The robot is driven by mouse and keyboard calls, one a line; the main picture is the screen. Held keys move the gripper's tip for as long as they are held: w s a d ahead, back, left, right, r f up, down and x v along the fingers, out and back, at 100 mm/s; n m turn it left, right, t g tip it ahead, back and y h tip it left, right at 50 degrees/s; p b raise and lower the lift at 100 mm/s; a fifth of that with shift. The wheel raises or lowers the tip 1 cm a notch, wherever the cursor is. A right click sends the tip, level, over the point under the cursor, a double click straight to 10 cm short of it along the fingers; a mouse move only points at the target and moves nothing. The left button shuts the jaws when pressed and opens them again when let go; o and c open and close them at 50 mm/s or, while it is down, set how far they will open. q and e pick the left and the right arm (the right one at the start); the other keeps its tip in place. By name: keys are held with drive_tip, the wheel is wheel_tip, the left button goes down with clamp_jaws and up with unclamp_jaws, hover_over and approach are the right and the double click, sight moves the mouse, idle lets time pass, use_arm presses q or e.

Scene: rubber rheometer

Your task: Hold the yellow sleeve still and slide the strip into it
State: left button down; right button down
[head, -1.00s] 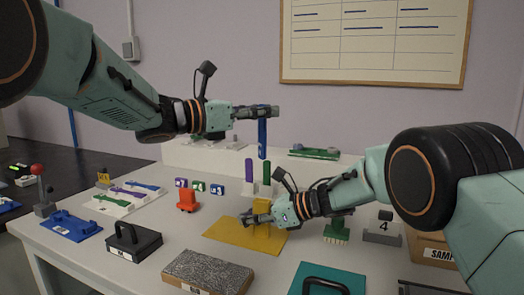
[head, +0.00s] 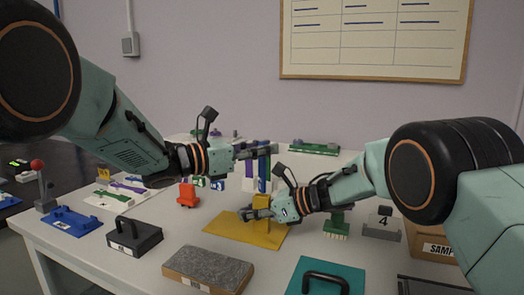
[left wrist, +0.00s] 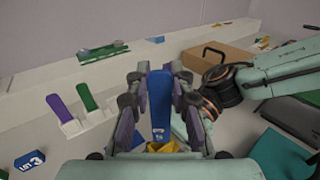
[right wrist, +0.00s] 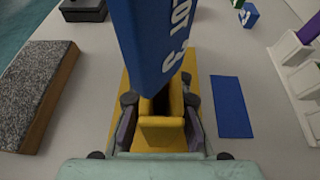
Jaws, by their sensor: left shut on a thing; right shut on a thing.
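The blue strip (head: 264,178) hangs upright from my left gripper (head: 272,150), which is shut on its upper part. It also shows in the left wrist view (left wrist: 159,100) and, with a LOT 3 label, in the right wrist view (right wrist: 155,40). The yellow sleeve (head: 261,202) stands on a flat yellow base (head: 232,230). My right gripper (head: 248,213) is shut on the sleeve low down. In the right wrist view the strip's lower end is over the sleeve's dark opening (right wrist: 160,106). I cannot tell whether its tip is inside.
A grey textured block (head: 208,270) and a teal plate with a black handle (head: 326,278) lie in front. A red figure (head: 188,196) stands left of the base. A green brush (head: 337,222) stands to the right. A flat blue rectangle (right wrist: 232,106) lies beside the base.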

use_arm(q)
drive_tip(key=shift+f, duration=0.2)
drive_tip(key=shift+f, duration=0.1)
drive_tip(key=c, duration=1.2)
unclamp_jaws()
drive_tip(key=shift+f, duration=0.1)
drive_tip(key=shift+a, duration=0.1)
drive_tip(key=v, duration=1.2)
drive_tip(key=shift+w+a+r, duration=0.1)
drive_tip(key=shift+w+r, duration=0.2)
drive_tip(key=shift+r, duration=0.1)
use_arm(e)
drive_tip(key=c, duration=1.2)
unclamp_jaws()
